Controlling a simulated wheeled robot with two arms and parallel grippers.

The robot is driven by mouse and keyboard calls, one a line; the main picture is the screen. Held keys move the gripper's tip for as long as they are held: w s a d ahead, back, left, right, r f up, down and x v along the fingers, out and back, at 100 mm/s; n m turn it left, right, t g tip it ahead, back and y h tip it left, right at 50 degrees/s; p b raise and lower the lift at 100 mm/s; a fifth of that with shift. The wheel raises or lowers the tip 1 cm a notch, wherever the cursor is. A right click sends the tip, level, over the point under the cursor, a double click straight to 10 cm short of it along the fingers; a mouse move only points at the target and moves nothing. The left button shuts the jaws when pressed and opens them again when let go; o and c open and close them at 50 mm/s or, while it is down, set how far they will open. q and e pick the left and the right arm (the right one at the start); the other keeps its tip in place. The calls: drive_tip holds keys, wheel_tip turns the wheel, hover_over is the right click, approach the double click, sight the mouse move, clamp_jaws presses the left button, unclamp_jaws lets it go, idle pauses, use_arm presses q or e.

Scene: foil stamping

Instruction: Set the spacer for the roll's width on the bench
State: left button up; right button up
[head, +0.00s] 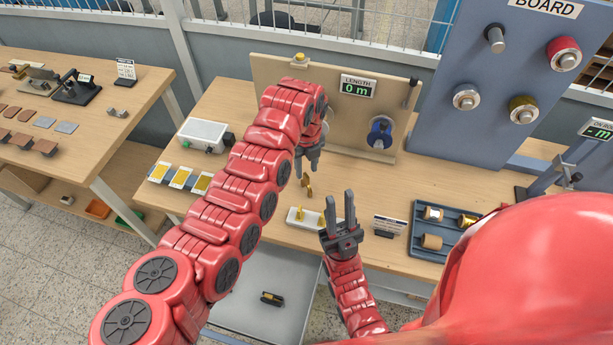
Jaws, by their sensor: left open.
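On the bench (232,105), a white block (303,222) carries small brass pieces. Another small brass piece (308,187) shows just below my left gripper; I cannot tell whether it stands on the bench or which piece is the spacer. My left gripper (307,167) is open, pointing down above that piece, partly hidden by its own arm. My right gripper (340,203) is open and empty, fingers pointing up the picture, just right of the white block. Gold and tan rolls (432,213) lie in a blue-grey tray (418,246) to the right.
A wooden panel (275,72) at the back bears a "LENGTH 0 m" display (357,88) and a blue roll (380,132). A blue board (450,65) holds several rolls. A white box (204,134) and gold-faced pieces (180,178) are left.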

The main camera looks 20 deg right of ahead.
use_arm(q)
wheel_tip(320, 180, up, 8)
drive_tip(key=b, duration=0.2)
drive_tip(key=shift+f, duration=0.15)
idle(0.4)
